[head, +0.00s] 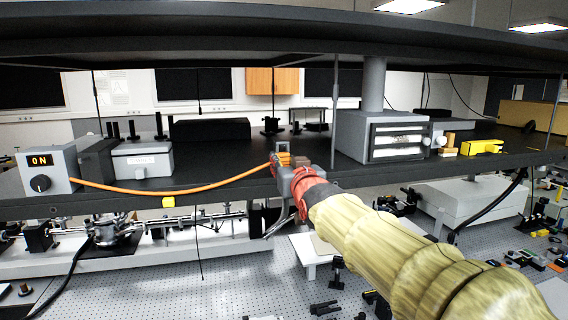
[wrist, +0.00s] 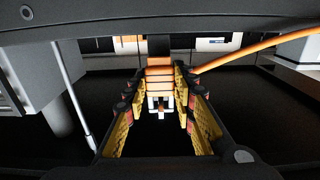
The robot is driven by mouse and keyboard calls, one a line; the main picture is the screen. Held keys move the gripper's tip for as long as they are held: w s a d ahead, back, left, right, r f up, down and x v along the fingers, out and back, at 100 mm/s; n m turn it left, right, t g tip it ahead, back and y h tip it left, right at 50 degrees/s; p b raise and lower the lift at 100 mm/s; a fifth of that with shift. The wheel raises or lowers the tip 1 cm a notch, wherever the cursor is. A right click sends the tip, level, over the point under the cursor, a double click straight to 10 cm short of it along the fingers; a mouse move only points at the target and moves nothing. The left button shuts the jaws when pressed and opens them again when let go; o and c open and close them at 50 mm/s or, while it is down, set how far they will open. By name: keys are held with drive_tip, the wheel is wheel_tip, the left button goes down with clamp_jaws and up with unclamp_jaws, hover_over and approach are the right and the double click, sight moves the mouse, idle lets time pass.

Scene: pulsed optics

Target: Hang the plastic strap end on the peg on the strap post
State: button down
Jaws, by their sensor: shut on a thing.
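The orange strap (head: 160,193) runs from the grey box marked ON, sagging a little, to my gripper in the head view. It also shows at the upper right of the wrist view (wrist: 255,50). My gripper (head: 284,162) is at the shelf's front edge. In the wrist view my gripper (wrist: 160,100) is shut on the orange ribbed strap end (wrist: 159,72), with small white parts showing below it. A dark upright piece (wrist: 158,46) stands directly behind the strap end; I cannot tell whether it is the strap post. The peg is not clearly visible, and contact with it cannot be told.
The grey ON box (head: 48,170) stands at the shelf's left end. A grey cabinet with lit slots (head: 383,138) and a yellow block (head: 483,147) stand on the right. The black upper shelf (head: 270,45) hangs overhead. A thin rod (head: 335,100) rises right of my gripper.

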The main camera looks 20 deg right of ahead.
drive_tip(key=shift+f+b, duration=0.3)
drive_tip(key=shift+b, duration=0.15)
idle(0.4)
drive_tip(key=c, duration=1.4)
unclamp_jaws()
drive_tip(key=s, duration=1.2)
